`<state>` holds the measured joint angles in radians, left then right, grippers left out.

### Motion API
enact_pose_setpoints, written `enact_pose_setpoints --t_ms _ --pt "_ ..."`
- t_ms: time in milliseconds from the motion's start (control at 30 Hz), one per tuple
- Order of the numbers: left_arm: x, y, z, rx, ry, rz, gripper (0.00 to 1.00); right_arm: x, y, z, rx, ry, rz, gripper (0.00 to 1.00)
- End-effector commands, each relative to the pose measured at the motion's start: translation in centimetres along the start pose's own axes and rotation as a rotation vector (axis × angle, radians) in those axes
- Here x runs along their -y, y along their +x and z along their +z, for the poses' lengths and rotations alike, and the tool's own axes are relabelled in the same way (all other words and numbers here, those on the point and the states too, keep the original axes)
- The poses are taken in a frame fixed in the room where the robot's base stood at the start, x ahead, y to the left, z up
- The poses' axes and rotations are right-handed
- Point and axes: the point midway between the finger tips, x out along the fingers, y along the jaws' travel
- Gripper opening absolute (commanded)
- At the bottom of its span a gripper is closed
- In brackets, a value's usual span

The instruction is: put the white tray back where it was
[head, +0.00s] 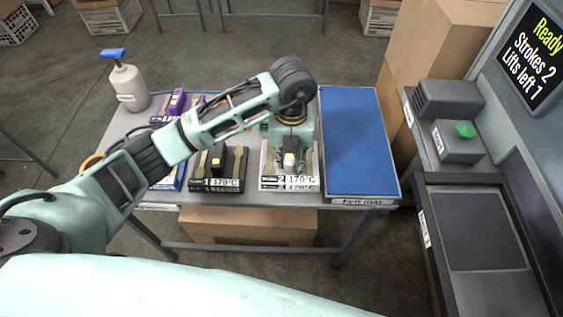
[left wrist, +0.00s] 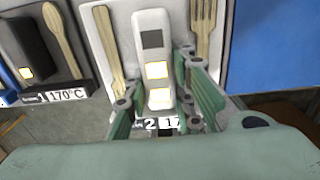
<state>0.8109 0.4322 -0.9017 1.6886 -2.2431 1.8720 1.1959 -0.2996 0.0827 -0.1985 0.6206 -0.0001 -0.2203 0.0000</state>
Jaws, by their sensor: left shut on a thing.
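The white tray (head: 264,168) is at the table's front edge, between a black tray (head: 217,185) and the blue felt mat (head: 355,130). Its front label reads 2 and 170°C. In the left wrist view the white tray (left wrist: 123,30) has a wooden utensil on its left, a wooden fork (left wrist: 203,30) on its right and an upright white block (left wrist: 153,30) with two lit patches between them. My left gripper (head: 291,150) is above the tray, its fingers (left wrist: 160,95) shut around the block. I cannot tell whether the tray is lifted. My right gripper is not in view.
A grey bottle with a blue top (head: 127,82) and a purple object (head: 177,101) are at the table's left. At right are a press console with a green button (head: 465,130) and a screen (head: 535,50) reading Ready, Strokes 2, Lifts left 1. The felt mat is bare.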

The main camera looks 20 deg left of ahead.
Motion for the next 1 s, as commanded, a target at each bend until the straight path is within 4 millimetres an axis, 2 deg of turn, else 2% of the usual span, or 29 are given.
enact_pose_setpoints --t_ms 33,200,367,600,967,1000 --pt "-0.8 0.4 0.6 -0.002 -0.003 0.003 0.0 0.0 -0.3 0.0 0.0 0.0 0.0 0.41" --pt "-1.9 1.5 2.0 0.001 0.001 -0.002 0.0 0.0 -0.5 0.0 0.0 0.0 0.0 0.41" --pt "-2.0 2.4 2.1 -0.002 0.003 -0.001 0.0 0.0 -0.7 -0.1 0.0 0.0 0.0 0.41" --pt "-2.0 5.6 2.1 -0.002 0.002 -0.001 0.0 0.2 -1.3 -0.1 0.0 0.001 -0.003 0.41" --pt "-2.0 6.2 2.1 0.001 0.003 -0.001 0.0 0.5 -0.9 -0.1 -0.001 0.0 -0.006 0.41" --pt "-2.0 6.1 2.1 0.0 0.003 0.0 0.26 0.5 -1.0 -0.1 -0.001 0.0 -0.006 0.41"
